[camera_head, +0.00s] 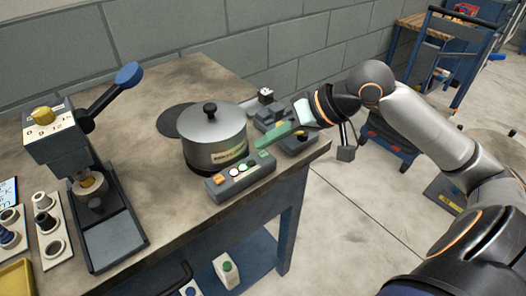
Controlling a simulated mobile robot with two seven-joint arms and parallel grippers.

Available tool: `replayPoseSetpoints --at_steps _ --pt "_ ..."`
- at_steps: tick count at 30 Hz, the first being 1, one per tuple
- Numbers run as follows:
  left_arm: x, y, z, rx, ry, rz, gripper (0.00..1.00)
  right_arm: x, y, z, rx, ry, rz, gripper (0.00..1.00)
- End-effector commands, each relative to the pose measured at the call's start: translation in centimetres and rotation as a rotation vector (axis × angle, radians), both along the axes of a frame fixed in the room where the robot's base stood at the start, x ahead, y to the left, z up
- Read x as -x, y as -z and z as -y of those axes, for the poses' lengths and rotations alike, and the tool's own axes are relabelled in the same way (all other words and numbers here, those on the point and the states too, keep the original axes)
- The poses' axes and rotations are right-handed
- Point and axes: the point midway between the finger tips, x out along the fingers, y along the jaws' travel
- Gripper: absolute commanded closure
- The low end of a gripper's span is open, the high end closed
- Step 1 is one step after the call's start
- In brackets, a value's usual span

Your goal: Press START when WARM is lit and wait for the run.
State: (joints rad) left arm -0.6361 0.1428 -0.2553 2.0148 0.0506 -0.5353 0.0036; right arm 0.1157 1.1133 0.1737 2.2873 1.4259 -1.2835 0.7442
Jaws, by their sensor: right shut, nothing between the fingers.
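A grey control box (238,181) sits at the front right edge of the bench, before a steel pot (213,137). On its top are an orange lamp or button (219,179), a pale round one (233,172), a green one (243,167) that looks bright, and another green one (263,154) at the right end. The labels are too small to read, so I cannot tell which is WARM. My right gripper (266,143) is shut and empty, its green fingertips just above the right end of the box; I cannot tell whether they touch it. My left gripper is not in view.
A lever press (70,150) with a blue knob stands at the left, beside a plate of small cups (52,238). Small grey devices (270,118) sit behind my right gripper. A blue trolley (440,65) stands on the floor at the back right.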

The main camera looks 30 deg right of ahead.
Motion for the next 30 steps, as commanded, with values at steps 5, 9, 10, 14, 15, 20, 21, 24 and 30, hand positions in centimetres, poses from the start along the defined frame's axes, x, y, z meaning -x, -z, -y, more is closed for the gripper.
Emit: replayPoseSetpoints --at_steps 5,9,10,14,15,20,21,24,30 --pt "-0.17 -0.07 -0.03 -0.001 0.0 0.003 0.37 -0.01 -0.01 0.0 0.0 0.0 0.0 1.0" --pt "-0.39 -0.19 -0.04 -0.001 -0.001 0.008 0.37 -0.01 -0.01 0.0 0.0 0.0 0.0 1.0" --pt "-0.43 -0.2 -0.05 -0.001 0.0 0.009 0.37 0.0 0.0 0.0 0.0 0.0 0.0 1.0" --pt "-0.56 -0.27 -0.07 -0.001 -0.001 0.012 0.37 0.0 0.0 0.0 0.0 0.0 0.0 1.0" --pt "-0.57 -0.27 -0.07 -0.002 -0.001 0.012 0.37 0.0 0.0 0.0 0.0 0.0 0.0 1.0" --pt "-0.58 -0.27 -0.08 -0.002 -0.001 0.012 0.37 0.0 0.0 0.0 0.0 0.0 0.0 1.0" --pt "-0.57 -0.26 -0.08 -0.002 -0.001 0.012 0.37 0.0 0.0 0.0 0.0 0.0 0.0 1.0" --pt "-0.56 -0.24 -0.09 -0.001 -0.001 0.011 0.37 0.0 0.0 0.0 0.0 0.0 0.0 1.0" --pt "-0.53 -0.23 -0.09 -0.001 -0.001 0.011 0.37 0.01 0.16 0.0 0.0 -0.001 -0.001 1.0"
